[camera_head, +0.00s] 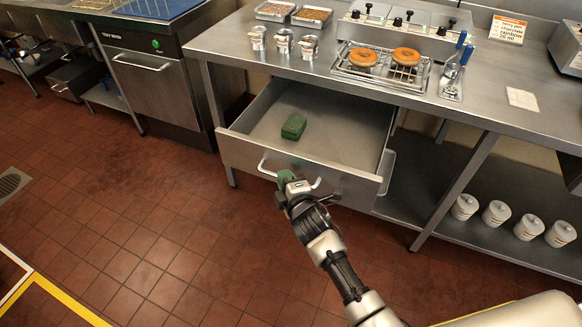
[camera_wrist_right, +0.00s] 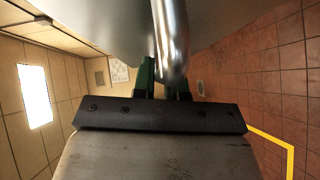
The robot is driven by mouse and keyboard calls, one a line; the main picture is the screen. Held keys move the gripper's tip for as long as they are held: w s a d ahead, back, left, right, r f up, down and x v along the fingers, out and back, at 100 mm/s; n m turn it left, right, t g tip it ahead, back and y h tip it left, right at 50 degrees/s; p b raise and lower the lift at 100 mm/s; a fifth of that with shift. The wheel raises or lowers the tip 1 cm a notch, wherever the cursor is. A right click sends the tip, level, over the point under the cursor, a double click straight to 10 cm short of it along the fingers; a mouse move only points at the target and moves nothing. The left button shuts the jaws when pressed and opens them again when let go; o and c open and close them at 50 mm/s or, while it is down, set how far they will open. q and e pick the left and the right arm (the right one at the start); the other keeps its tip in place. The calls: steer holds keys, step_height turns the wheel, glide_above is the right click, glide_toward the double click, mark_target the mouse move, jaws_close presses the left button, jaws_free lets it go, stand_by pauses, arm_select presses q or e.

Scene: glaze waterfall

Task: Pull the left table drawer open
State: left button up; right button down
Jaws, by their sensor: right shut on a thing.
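The left table drawer (camera_head: 340,140) stands pulled out from under the steel table, with its inside in view. A green block (camera_head: 293,126) lies on the drawer's floor. The drawer's front carries a curved bar handle (camera_head: 266,168). My right gripper (camera_head: 286,178) is at this handle, shut on it. In the right wrist view the handle (camera_wrist_right: 171,40) runs as a shiny bar between the green fingers of the right gripper (camera_wrist_right: 163,80). The fingertips are partly hidden behind the bar. My left gripper is not in view.
The steel table (camera_head: 250,45) bears metal cups (camera_head: 283,41), a rack with two doughnuts (camera_head: 380,68) and a topping unit (camera_head: 405,25). White tubs (camera_head: 497,213) stand on the lower shelf at right. The tiled floor (camera_head: 150,220) left of my arm is clear.

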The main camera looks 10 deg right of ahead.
steer(key=shift+s+a, duration=0.8)
steer(key=shift+s, duration=0.35)
steer(key=c, duration=1.2)
jaws_free()
steer(key=shift+o, duration=0.2)
steer(key=v, duration=1)
steer(key=shift+s, duration=0.4)
